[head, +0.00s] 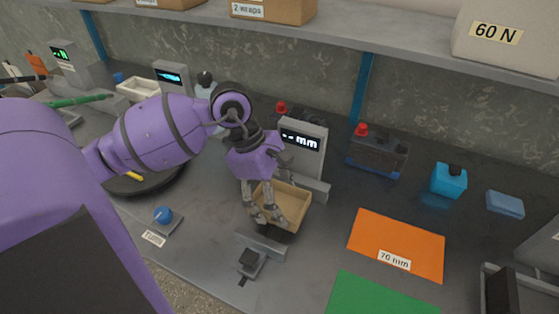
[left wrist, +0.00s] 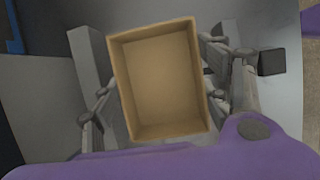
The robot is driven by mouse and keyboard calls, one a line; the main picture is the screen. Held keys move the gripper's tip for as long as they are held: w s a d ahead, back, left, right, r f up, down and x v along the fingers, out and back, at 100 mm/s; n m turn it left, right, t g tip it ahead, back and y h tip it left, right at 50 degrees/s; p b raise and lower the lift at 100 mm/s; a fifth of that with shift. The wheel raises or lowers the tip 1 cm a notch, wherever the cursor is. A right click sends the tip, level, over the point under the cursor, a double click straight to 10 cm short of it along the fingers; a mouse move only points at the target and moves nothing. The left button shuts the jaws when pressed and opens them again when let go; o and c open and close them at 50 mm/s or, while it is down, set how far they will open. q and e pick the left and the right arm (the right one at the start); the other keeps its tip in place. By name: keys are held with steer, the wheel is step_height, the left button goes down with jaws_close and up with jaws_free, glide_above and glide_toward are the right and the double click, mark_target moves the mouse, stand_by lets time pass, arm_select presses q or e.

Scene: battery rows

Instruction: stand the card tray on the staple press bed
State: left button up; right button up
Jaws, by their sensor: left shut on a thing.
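The card tray is an empty tan open box (head: 296,192), also in the left wrist view (left wrist: 160,80). My left gripper (head: 262,212) is shut on it, with its fingers (left wrist: 158,95) at two opposite sides. The tray is just in front of a grey unit (head: 303,150) whose display reads "-- mm", between two grey bars. I cannot tell whether its underside, hidden from view, touches anything. No part in view is marked as the staple press bed, so I cannot tell which it is. My right gripper is not in view.
An orange "70 mm" mat (head: 375,240) and a green mat (head: 380,297) lie to the right. A dark box with a red knob (head: 377,153), a cyan block (head: 449,181) and a blue pad (head: 505,204) stand behind.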

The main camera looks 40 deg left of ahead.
mark_target(280, 206)
arm_select(q)
steer(key=f, duration=0.3)
steer(key=shift+w+a+f, duration=0.1)
steer(key=shift+w+f, duration=0.1)
steer(key=shift+f, duration=0.05)
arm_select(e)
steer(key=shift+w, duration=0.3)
arm_select(q)
steer(key=shift+s+f+b, duration=0.1)
steer(key=shift+f+b, duration=0.3)
steer(key=shift+f, duration=0.1)
steer(key=o, duration=0.9)
steer(key=shift+r, duration=0.1)
steer(key=shift+o, duration=1.2)
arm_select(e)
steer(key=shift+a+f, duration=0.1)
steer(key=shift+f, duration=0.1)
